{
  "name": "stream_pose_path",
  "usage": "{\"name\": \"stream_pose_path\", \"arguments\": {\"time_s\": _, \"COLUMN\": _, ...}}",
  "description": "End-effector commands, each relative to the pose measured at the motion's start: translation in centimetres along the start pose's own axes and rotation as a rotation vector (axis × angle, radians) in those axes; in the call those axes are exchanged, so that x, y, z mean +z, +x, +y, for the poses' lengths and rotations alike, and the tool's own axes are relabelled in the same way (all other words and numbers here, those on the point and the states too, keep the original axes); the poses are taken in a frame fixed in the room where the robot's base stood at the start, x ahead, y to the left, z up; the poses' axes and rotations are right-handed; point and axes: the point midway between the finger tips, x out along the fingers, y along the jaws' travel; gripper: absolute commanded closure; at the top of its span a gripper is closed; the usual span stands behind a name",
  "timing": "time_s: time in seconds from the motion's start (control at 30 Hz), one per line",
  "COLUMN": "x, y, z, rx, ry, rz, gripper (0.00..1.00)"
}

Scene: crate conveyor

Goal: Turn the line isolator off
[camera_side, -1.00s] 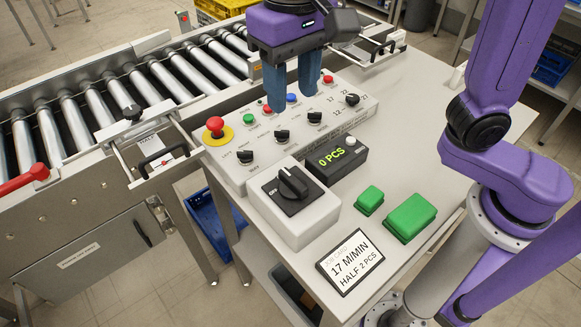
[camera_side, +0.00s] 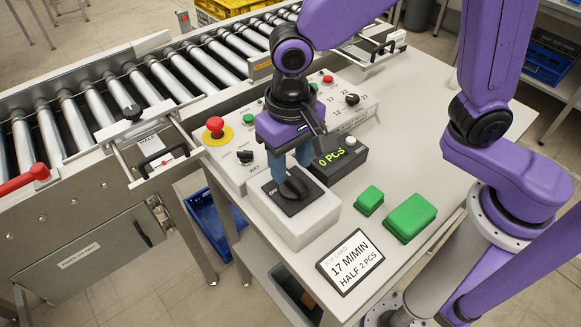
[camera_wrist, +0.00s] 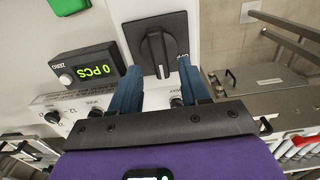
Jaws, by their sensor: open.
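The line isolator is a white box (camera_side: 308,228) with a black plate and a black rotary knob (camera_side: 293,188) on top. In the wrist view the knob (camera_wrist: 158,52) stands lengthwise up the picture on its black plate, with an OFF label to its right. My gripper (camera_side: 291,163) is over the isolator's far part, pointing down. In the wrist view my gripper (camera_wrist: 160,72) has two blue fingers, open and apart, one on each side of the knob's near end. Nothing is between them that they grip. Contact with the knob cannot be told.
The counter display (camera_side: 340,158) reads 0 PCS beside the isolator. The control panel (camera_side: 225,165) with a red emergency button (camera_side: 215,125) lies behind. Green blocks (camera_side: 410,217) and a job card (camera_side: 350,262) are on the table to the right and front.

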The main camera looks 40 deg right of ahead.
Motion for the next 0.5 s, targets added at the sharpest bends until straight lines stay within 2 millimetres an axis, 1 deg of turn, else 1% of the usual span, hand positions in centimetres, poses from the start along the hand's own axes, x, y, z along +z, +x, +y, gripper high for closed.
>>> {"name": "stream_pose_path", "arguments": {"time_s": 0.03, "x": 0.0, "y": 0.8, "z": 0.1, "rx": 0.004, "ry": 0.000, "rz": -0.003, "gripper": 0.54}}
{"name": "stream_pose_path", "arguments": {"time_s": 0.2, "x": 0.0, "y": 2.2, "z": 0.0, "rx": 0.002, "ry": 0.001, "rz": -0.001, "gripper": 0.54}}
{"name": "stream_pose_path", "arguments": {"time_s": 0.33, "x": 0.0, "y": 2.6, "z": 0.0, "rx": 0.000, "ry": 0.000, "rz": 0.000, "gripper": 0.54}}
{"name": "stream_pose_path", "arguments": {"time_s": 0.5, "x": 0.0, "y": 2.6, "z": 0.0, "rx": 0.000, "ry": 0.000, "rz": 0.000, "gripper": 0.54}}
